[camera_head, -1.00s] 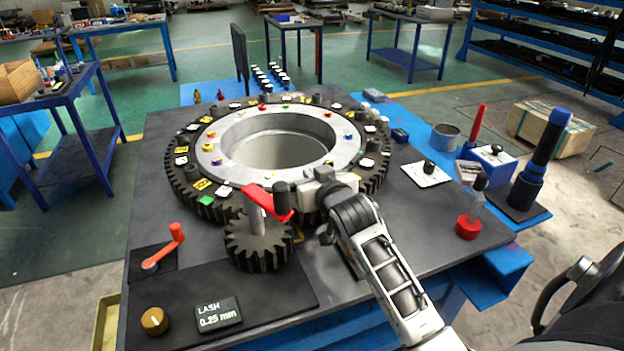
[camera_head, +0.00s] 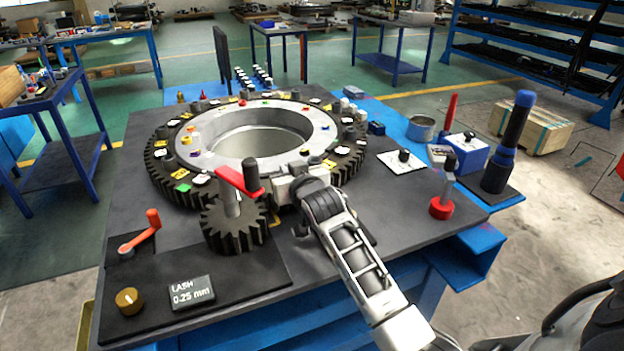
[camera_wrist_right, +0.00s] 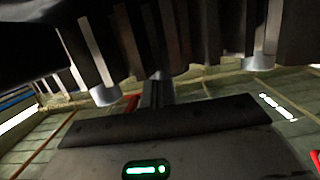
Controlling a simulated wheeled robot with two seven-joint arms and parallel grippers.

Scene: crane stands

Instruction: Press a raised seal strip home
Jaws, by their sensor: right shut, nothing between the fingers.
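A raised seal strip cannot be picked out with certainty in either view. The large toothed ring (camera_head: 160,180) lies on the dark bench, with coloured and white marks around its top. My right gripper (camera_head: 298,176) is at the ring's near side, just right of the pinion. Its tips are hard to make out in the head view. In the right wrist view my shut, empty fingers (camera_wrist_right: 158,82) point up towards dark ribbed, tooth-like shapes (camera_wrist_right: 190,35). Whether they touch is unclear. My left gripper is not in view.
The pinion (camera_head: 233,228) with a red crank (camera_head: 236,181) stands close left of my right gripper. A red lever (camera_head: 140,235), brass knob (camera_head: 128,300) and lash display (camera_head: 191,293) are front left. A dark blue-topped post (camera_head: 507,145) and red-based tool (camera_head: 442,202) are right.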

